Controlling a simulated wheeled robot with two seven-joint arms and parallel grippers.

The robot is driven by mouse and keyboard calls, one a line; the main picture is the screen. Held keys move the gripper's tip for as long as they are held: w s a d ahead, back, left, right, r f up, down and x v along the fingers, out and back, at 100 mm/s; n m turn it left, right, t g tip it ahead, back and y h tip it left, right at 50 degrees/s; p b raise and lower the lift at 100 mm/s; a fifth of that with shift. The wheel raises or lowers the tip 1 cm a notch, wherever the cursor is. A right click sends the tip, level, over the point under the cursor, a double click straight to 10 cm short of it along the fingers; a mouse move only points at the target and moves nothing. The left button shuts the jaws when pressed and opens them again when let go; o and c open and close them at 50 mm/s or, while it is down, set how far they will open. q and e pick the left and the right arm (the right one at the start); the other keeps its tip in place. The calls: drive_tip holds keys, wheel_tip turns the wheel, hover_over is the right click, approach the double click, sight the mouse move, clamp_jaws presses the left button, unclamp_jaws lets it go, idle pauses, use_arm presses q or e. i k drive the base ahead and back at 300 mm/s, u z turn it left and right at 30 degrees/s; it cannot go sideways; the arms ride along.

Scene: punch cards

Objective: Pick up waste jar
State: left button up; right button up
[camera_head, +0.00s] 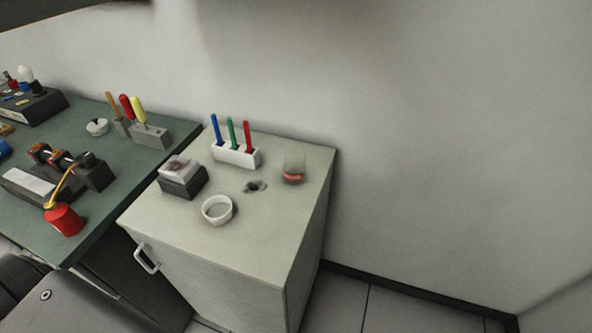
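A clear jar (294,167) with something reddish at its bottom stands upright at the back right of the pale cabinet top (262,238); it looks like the waste jar. Nothing touches it. A white round open bowl (217,210) sits nearer the front of the same top. Neither of my grippers is in view, so their state is hidden.
Near the jar are a small dark item (256,187) and a white holder (235,155) with blue, green and red sticks. A dark-based box (183,179) sits left. A green workbench (112,178) with tools and a red oil can (64,219) adjoins. The wall stands close behind.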

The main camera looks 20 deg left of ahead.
sight(294, 159)
drive_tip(key=k, duration=0.5)
drive_tip(key=z, duration=1.4)
drive_tip(key=i, duration=2.45)
drive_tip(key=u, duration=2.6)
